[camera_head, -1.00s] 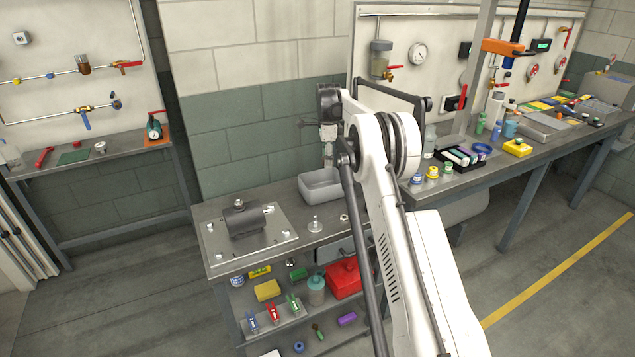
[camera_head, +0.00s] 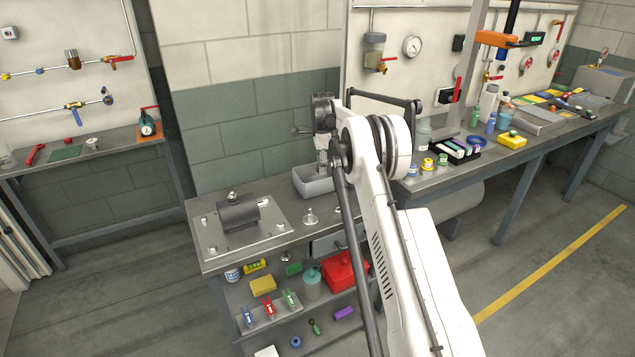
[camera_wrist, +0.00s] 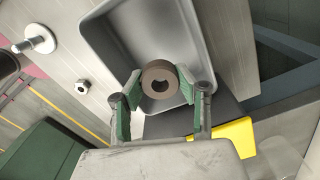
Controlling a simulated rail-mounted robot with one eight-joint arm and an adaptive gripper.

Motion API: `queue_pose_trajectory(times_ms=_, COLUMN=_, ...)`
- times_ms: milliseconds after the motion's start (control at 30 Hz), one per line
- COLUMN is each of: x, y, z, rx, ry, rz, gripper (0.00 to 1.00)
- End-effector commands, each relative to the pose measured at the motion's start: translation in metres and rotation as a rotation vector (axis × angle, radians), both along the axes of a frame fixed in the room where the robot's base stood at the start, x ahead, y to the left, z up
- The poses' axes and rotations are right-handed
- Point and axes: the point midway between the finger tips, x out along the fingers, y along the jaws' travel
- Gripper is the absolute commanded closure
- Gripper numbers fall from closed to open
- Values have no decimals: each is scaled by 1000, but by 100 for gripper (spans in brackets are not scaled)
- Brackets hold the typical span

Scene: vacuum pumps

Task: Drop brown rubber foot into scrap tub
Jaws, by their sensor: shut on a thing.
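The foot cannot be made out there.
A pump on a plate (camera_head: 238,212) stands left of the tub. A metal levelling foot (camera_head: 311,217) stands in front of the tub; it also shows in the wrist view (camera_wrist: 38,40) near a nut (camera_wrist: 82,86).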

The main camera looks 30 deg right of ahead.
Motion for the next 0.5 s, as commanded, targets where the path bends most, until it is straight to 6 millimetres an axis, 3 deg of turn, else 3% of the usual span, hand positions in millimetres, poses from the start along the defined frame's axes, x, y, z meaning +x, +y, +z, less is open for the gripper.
queue_pose_trajectory(times_ms=33, x=0, y=0, z=0, rx=0, ry=0, rz=0, gripper=67)
queue_pose_trajectory(times_ms=200, x=0, y=0, z=0, rx=0, ry=0, rz=0, gripper=46)
queue_pose_trajectory(times_ms=500, x=0, y=0, z=2, rx=0, ry=0, rz=0, gripper=46)
